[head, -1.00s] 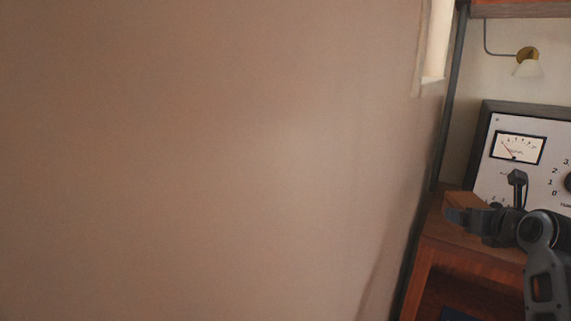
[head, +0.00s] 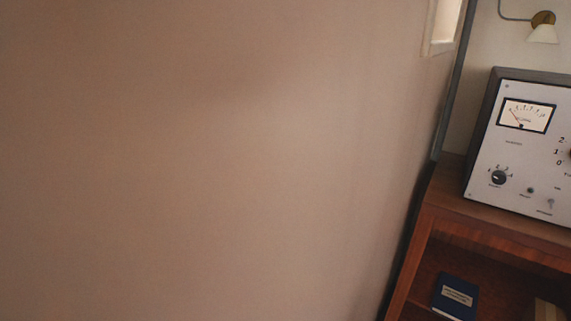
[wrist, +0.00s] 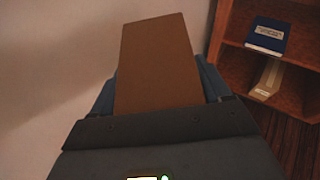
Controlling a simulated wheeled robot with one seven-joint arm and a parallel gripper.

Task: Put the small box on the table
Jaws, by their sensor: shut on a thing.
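The small box (wrist: 158,62) is a plain brown block in the wrist view. My gripper (wrist: 158,95) is shut on it, with a finger showing at each side of the box. The box's lower end is hidden by the gripper body. Neither my gripper nor the box shows in the head view. I see no surface under the box. No table can be made out for sure in either view.
A pale wall (head: 210,160) fills most of the head view. At right a wooden shelf unit (head: 490,222) carries a metered instrument panel (head: 525,145) on top. A wall lamp (head: 542,28) hangs above.

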